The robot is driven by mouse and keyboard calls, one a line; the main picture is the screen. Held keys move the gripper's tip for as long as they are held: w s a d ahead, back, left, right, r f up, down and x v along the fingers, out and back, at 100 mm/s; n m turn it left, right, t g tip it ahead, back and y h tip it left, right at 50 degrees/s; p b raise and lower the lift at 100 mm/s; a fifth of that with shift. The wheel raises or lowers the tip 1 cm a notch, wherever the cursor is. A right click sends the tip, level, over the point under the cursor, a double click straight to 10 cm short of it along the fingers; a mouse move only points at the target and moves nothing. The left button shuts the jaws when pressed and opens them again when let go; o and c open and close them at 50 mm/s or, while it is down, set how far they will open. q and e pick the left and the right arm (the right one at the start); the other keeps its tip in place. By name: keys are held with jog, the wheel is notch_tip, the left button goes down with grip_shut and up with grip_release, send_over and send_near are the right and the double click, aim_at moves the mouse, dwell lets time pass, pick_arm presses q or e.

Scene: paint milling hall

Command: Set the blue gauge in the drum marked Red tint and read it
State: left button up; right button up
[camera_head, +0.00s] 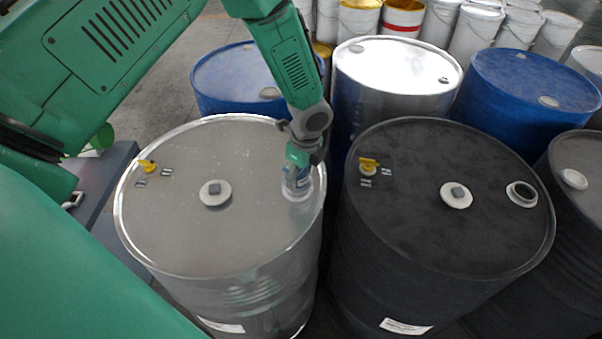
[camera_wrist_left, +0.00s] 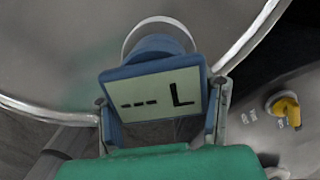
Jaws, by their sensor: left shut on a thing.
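My left gripper (camera_head: 303,158) is shut on the blue gauge (camera_head: 299,183) at the right side of the silver drum's lid (camera_head: 245,170). In the left wrist view the gauge (camera_wrist_left: 146,73) sits between the fingers, its pale display facing the camera with dashes and an "L". A pale ring (camera_wrist_left: 160,20) shows around its far end, at the drum's opening. I cannot tell how deep it sits. The silver drum's label (camera_head: 222,327) and the black drum's label (camera_head: 405,327) are too small to read. My right gripper is not in view.
The black drum (camera_head: 430,190) stands close on the right, with an open bung (camera_head: 521,194) and a yellow tap (camera_head: 368,164). The silver drum has a yellow tap (camera_head: 147,166) too. Blue drums and another silver drum (camera_head: 395,65) stand behind, with several pails beyond.

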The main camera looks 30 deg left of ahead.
aim_at(304, 171)
pick_arm(q)
jog(key=shift+f, duration=0.4)
jog(key=o, duration=1.5)
jog(key=shift+r, duration=0.1)
jog(key=shift+r, duration=0.35)
jog(key=r, duration=0.3)
jog(key=d+r, duration=0.1)
jog(key=r, duration=0.7)
jog(key=shift+d, duration=0.25)
jog(key=shift+s, duration=0.1)
